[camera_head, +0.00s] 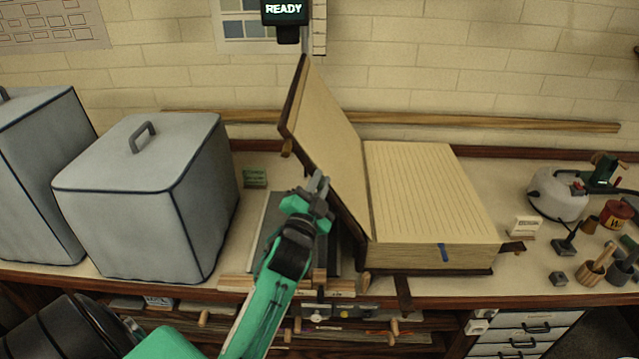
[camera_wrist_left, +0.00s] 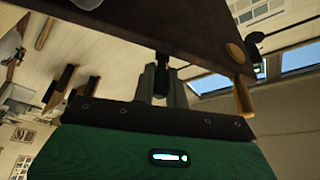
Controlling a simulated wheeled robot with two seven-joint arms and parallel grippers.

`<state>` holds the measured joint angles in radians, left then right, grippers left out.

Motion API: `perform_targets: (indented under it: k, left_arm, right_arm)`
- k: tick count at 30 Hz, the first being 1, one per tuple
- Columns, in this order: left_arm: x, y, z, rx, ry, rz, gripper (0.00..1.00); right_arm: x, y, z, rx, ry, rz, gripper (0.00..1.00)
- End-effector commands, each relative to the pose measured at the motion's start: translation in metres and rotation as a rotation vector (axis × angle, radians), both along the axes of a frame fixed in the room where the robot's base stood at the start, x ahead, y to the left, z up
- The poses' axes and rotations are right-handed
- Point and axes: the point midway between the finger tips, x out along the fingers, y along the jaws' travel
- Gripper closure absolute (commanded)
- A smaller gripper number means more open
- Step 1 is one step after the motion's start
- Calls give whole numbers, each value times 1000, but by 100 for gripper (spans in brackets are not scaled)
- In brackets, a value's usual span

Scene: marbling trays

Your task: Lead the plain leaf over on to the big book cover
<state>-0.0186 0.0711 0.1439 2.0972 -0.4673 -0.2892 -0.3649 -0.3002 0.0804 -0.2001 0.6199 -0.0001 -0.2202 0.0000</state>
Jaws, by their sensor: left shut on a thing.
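The big book lies open on the bench, its ruled page block (camera_head: 420,190) at the right. Its dark brown cover (camera_head: 291,112) stands tilted up at the left, leaning outward from the hinge. A plain cream sheet (camera_head: 325,118) faces me along the cover's inner side; I cannot tell whether it is the loose plain leaf or the cover's lining. My left gripper (camera_head: 319,187) is at the middle of the cover's near edge, shut on it. In the left wrist view its fingers (camera_wrist_left: 163,82) meet the edge of the dark cover board (camera_wrist_left: 150,32). My right gripper is out of view.
A grey board (camera_head: 262,222) lies left of the hinge, below the raised cover. A large grey covered box (camera_head: 150,205) stands farther left. A white pot (camera_head: 557,192) and small tools stand at the right.

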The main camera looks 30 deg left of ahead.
Motion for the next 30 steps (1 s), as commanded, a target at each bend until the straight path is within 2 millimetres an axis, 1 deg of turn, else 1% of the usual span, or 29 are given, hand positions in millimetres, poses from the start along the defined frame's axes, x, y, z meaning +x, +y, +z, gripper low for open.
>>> perform_targets:
  k: [7,17,21,30]
  left_arm:
    - [3,-5,4,17,11,-1,100]
    - [13,-21,14,76,50,-1,100]
    - [21,-34,20,95,60,-1,100]
    - [37,-60,29,95,61,-2,100]
  right_arm:
    - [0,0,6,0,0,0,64]
    - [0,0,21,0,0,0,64]
    - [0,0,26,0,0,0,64]
    - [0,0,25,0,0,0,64]
